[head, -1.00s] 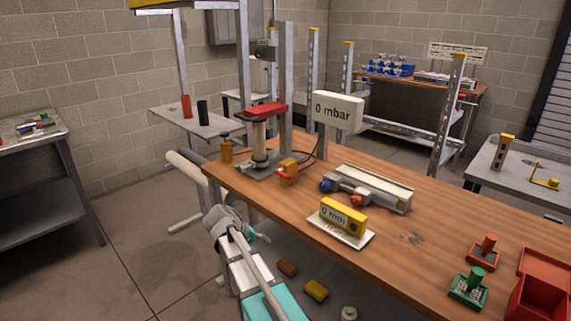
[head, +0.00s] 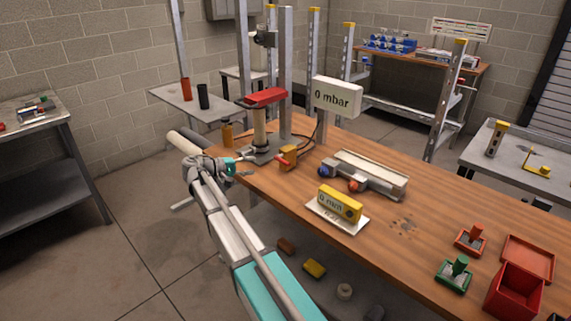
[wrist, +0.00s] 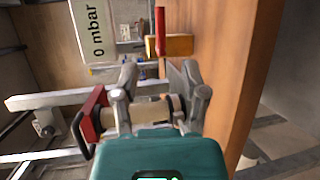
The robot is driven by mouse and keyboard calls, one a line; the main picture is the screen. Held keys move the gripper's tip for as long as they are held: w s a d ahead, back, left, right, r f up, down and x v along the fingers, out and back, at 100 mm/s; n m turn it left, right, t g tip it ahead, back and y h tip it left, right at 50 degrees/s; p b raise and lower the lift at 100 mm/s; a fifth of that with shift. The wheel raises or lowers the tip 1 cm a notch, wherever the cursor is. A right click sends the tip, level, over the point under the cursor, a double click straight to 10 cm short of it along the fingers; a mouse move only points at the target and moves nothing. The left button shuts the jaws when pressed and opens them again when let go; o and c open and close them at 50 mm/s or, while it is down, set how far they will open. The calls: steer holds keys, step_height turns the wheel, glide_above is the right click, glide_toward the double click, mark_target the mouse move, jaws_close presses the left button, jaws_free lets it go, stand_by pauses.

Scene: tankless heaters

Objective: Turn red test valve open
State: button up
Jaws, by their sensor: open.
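The red test valve shows as a small brass-yellow block (head: 288,156) with a red lever (head: 283,161) on the workbench, beside the base of the hand pump. In the wrist view the yellow block (wrist: 180,45) and its upright-looking red lever (wrist: 160,32) lie beyond the fingertips. My gripper (head: 246,166) is at the bench's left end, left of the valve and apart from it. In the wrist view my gripper (wrist: 161,78) has its fingers spread, with the pump column behind them. Nothing is held.
The red-handled pump (head: 262,112) stands just behind the valve. A display (head: 337,96) reads 0 mbar. A yellow gauge (head: 340,203) and a grey slide fixture (head: 372,174) sit to the right. An amber bottle (head: 227,133) stands left of the pump.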

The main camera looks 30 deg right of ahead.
mark_target(285, 162)
steer(key=shift+d, duration=0.1)
steer(key=d+f, duration=0.1)
steer(key=d, duration=0.3)
steer(key=d+b, duration=0.1)
steer(key=d, duration=0.4)
steer(key=d+f+b, duration=0.1)
steer(key=d, duration=0.3)
steer(key=shift+s+d+f, duration=0.2)
steer(key=shift+s+f, duration=0.1)
steer(key=shift+s, duration=0.05)
jaws_close()
steer(key=shift+a, duration=0.25)
steer(key=shift+d, duration=0.35)
